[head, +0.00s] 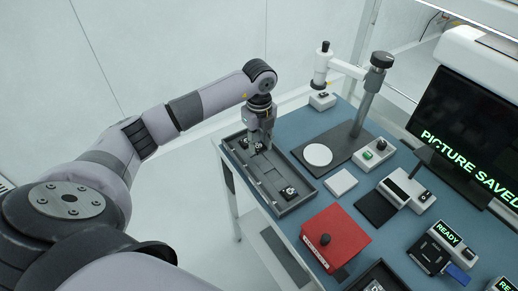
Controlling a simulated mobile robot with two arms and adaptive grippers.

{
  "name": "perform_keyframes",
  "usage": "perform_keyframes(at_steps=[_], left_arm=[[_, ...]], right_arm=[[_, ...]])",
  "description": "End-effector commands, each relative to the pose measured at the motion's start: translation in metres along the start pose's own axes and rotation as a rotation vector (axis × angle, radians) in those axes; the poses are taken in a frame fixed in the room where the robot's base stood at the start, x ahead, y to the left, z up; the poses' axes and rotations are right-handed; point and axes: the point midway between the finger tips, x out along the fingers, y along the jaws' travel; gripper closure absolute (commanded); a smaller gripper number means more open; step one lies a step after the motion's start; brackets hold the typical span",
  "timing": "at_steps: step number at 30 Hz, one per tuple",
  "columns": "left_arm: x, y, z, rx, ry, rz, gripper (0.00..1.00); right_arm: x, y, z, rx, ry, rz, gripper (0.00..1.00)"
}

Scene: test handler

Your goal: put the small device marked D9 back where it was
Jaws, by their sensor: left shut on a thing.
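My left gripper (259,138) points down over the back part of a grey compartment tray (268,176) at the table's left edge. It is shut on a small dark device (259,147), low at the tray; I cannot tell whether the device touches the tray floor. Its marking is too small to read, so I cannot confirm D9. Another small dark device (243,143) sits just left of it in the tray. A further one (289,193) lies in the front compartment. The tray's middle part looks empty. My right gripper is out of view.
A stand with a white disc (317,155) is right of the tray, beside a white block (341,182). A red box (335,238) with a black knob stands in front. A monitor (465,125) reads "PICTURE SAVED". A unit with a "READY" display (447,233) is at right.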

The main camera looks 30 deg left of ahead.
Motion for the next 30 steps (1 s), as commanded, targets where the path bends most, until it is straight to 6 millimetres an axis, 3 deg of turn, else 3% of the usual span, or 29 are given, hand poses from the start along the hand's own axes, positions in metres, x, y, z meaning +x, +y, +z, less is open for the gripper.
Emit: perform_keyframes(at_steps=[9,21,22,30], left_arm=[[0.040,0.001,0.000,0.000,0.001,0.002,0.95],[0.048,0.000,0.000,0.000,0.000,0.000,0.95],[0.047,0.000,0.000,0.000,0.000,0.000,0.70],[0.046,0.000,0.000,0.000,0.000,0.000,0.52]], right_arm=[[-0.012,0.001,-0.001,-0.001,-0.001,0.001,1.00],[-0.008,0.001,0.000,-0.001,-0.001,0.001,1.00],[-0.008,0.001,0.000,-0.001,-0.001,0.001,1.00],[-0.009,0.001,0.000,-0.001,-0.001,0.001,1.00]])
